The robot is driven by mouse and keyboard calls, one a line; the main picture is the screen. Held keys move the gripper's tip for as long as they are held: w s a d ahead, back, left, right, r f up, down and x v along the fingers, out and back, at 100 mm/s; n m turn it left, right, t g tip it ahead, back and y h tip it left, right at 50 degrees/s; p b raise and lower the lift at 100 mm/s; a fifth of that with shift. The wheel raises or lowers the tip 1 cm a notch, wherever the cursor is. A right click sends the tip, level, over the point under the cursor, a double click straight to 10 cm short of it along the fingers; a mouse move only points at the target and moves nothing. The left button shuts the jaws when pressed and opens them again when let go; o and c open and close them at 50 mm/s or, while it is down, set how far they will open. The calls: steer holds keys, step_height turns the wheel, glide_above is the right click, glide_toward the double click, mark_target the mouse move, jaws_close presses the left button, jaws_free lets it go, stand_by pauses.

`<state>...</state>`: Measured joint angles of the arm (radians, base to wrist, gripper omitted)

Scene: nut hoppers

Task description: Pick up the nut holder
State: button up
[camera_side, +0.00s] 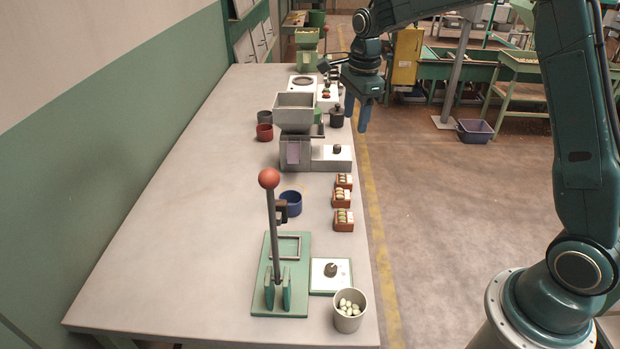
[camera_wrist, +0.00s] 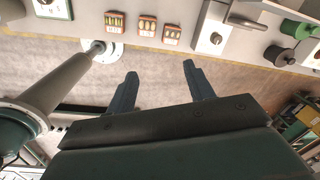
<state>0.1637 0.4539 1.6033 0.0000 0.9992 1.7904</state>
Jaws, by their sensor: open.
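No single thing is plainly marked as the nut holder. Three small orange-brown boxes with nuts in them stand in a row near the table's right edge: the far box (camera_side: 344,181), the middle box (camera_side: 341,198) and the near box (camera_side: 343,220). All three also show at the top of the wrist view, the middle one here (camera_wrist: 147,27). A grey cup of pale nuts (camera_side: 347,322) stands at the near corner. My gripper (camera_side: 356,116) is open and empty, above and beyond the boxes, near the table edge. Its two fingers (camera_wrist: 158,74) show apart in the wrist view.
A grey hopper (camera_side: 295,108) with a white knob panel (camera_side: 333,158) stands beyond the boxes. A green lever press (camera_side: 270,280) with a red ball and a blue cup (camera_side: 291,203) stand nearer. The table's left half (camera_side: 190,210) is clear.

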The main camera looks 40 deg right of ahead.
steer(key=w+d+f+m+g, duration=0.1)
steer(key=w+d+f+m, duration=0.1)
steer(key=w+f+m, duration=0.2)
step_height(320, 180, down, 4)
steer(key=shift+w+d+r+m, duration=0.2)
steer(key=shift+d+r+m, duration=0.1)
steer(key=shift+m, duration=0.1)
steer(key=shift+f, duration=0.15)
glide_above(343, 179)
steer(key=shift+d+f, duration=0.1)
steer(key=shift+f, duration=4.1)
steer(key=shift+f, duration=2.6)
steer(key=c, duration=0.8)
